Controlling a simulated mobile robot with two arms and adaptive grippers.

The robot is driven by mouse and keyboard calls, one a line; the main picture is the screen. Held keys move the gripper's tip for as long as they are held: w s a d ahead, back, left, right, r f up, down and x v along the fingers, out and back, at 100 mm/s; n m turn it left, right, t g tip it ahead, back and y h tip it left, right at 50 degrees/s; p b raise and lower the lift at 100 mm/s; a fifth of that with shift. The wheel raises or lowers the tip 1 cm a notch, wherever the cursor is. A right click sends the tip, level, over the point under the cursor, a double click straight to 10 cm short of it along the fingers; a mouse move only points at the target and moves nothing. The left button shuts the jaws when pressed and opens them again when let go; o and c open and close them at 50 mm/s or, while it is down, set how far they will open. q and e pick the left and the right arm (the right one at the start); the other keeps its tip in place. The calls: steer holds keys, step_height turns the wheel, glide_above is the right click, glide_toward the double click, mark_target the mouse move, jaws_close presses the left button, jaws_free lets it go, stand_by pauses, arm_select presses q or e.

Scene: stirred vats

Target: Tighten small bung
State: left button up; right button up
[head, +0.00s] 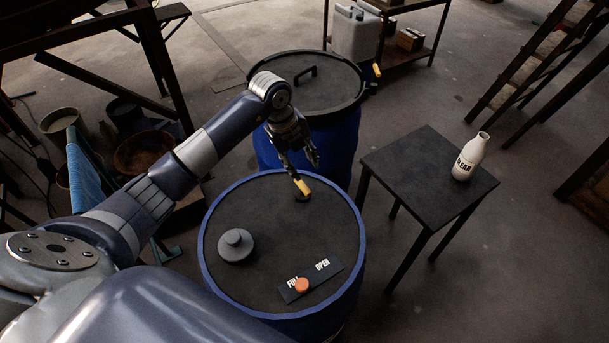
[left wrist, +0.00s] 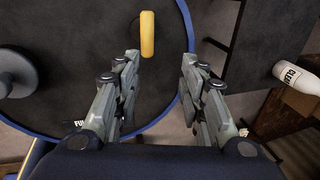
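The small bung shows as a yellow bar handle (head: 302,187) on a dark round base (head: 303,198), near the far edge of the closed blue drum's black lid (head: 265,265). My left gripper (head: 301,163) is open and empty, close to the yellow handle and apart from it as far as I can tell. In the left wrist view the open fingers (left wrist: 157,58) stand apart, and the yellow handle (left wrist: 147,34) lies beyond the left fingertip. A larger grey bung (head: 236,245) sits at the lid's left. My right gripper is not in view.
A label plate (head: 325,277) reading "FULL" and "OPEN" with an orange knob (head: 301,285) lies on the lid. A second blue drum (head: 345,145) with a handled lid stands behind. A black table (head: 410,165) with a white bottle (head: 470,160) stands right, with floor between.

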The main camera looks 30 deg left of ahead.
mark_target(301, 184)
arm_select(q)
steer(key=shift+n+y, duration=0.3)
steer(key=shift+y, duration=0.2)
steer(key=x, duration=0.3)
steer(key=a+p+x, duration=0.1)
steer(key=x, duration=0.2)
steer(key=a+p+x, duration=0.1)
steer(key=x, duration=0.3)
steer(key=shift+s+f, duration=0.25)
jaws_close()
